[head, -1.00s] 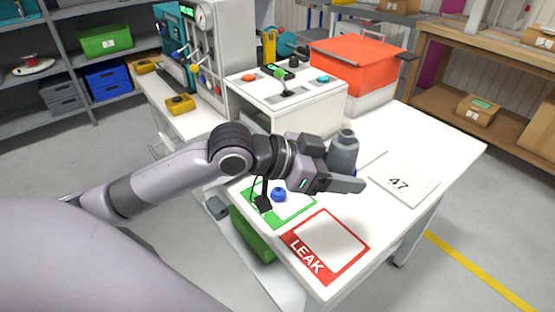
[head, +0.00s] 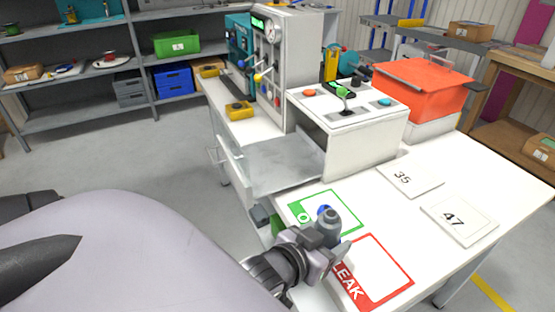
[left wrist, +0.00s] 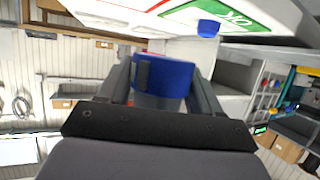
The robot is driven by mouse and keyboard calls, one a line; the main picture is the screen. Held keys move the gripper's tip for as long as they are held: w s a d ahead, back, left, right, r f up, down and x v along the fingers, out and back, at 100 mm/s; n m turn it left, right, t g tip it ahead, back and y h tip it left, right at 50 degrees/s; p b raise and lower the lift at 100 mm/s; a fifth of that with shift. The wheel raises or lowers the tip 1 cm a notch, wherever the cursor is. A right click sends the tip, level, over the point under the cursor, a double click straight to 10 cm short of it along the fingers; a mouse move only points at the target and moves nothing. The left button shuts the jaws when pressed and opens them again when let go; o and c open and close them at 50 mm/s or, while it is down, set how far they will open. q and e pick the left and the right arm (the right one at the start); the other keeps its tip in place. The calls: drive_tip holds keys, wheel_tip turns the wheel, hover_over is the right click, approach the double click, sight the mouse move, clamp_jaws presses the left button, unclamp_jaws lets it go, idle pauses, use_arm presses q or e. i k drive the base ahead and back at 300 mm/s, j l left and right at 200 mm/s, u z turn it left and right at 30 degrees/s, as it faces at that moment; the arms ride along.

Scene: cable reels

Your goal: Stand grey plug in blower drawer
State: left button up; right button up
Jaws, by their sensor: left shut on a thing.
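My left gripper (head: 328,250) is shut on the grey plug (head: 329,222) and holds it upright beside the green OK card. In the left wrist view the plug's blue end (left wrist: 168,75) shows between the two fingers (left wrist: 160,90). The blower is the white box (head: 365,135) with a joystick and coloured buttons on top. Its drawer (head: 280,160) is pulled out to the left, and its grey floor looks bare. My right gripper is not in view.
A small blue piece (head: 323,210) is on the green OK card (head: 350,204), partly behind the plug. The red LEAK card (head: 395,300) lies in front. Plates 35 (head: 425,190) and 47 (head: 470,232) lie to the right. A red-lidded box (head: 425,85) stands behind.

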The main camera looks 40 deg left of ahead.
sight(265, 157)
drive_tip(key=k, duration=0.5)
drive_tip(key=k+u, duration=0.15)
drive_tip(key=u, duration=1.85)
drive_tip(key=i+u, duration=0.45)
drive_tip(key=i, duration=0.2)
drive_tip(key=i+z, duration=0.1)
drive_tip(key=i, duration=0.85)
drive_tip(key=i+j+z, duration=0.1)
drive_tip(key=i, duration=0.9)
drive_tip(key=i+j+z, duration=0.15)
drive_tip(key=i+z, duration=0.3)
drive_tip(key=i, duration=0.4)
drive_tip(key=i+z, duration=0.1)
drive_tip(key=z, duration=0.95)
